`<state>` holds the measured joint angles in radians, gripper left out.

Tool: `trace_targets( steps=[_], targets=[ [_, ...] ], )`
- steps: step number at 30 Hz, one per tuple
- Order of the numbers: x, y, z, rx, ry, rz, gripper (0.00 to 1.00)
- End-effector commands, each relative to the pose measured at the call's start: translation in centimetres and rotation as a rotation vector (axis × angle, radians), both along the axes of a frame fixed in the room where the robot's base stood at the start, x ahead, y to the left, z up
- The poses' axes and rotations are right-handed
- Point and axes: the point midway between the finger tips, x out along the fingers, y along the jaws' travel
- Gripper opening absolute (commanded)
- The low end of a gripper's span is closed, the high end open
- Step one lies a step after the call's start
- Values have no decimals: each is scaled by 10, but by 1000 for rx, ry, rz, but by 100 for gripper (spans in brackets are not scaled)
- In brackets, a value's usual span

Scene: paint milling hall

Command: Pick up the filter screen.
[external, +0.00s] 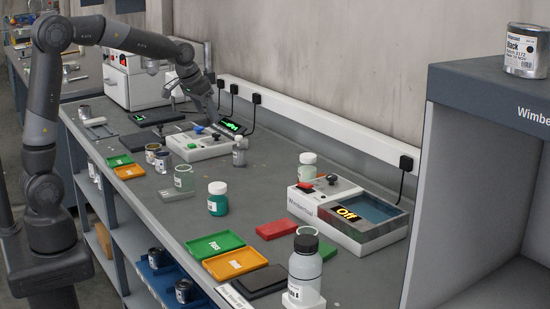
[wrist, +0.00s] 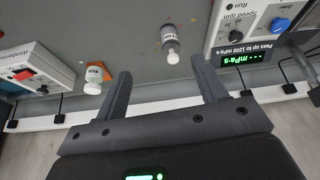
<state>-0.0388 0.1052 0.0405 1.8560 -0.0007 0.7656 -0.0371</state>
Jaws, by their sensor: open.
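I cannot pick out the filter screen for certain in either view. A small grey flat piece (external: 98,131) lies near the bench's left edge in the external view, too small to tell what it is. My gripper (external: 181,96) is above the far part of the bench, near the white speed-control unit (external: 198,143). In the wrist view my gripper (wrist: 161,66) has its two fingers wide apart, with nothing held. A grey bottle with a white cap (wrist: 170,44) shows between the fingertips, apart from them.
A display (wrist: 250,57) and the speed unit are at right in the wrist view. Jars, green (external: 217,243) and orange (external: 235,263) trays, a black-capped bottle (external: 305,264) and a white Wimbernol unit (external: 345,210) stand nearer. Bare bench (external: 265,190) lies between.

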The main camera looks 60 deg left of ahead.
Motion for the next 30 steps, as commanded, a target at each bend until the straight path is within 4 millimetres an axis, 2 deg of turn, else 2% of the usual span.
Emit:
trace_targets(
  steps=[1, 3, 9, 17, 24, 30],
  targets=[
    [18, 4, -12, 1, 9, 6, 65],
    [39, 8, -24, 2, 14, 14, 65],
    [79, 18, -53, 7, 22, 28, 65],
    [94, 21, -71, 8, 25, 32, 65],
    [107, 23, -105, 8, 26, 32, 65],
    [112, 24, -120, 8, 24, 32, 65]
  ],
)
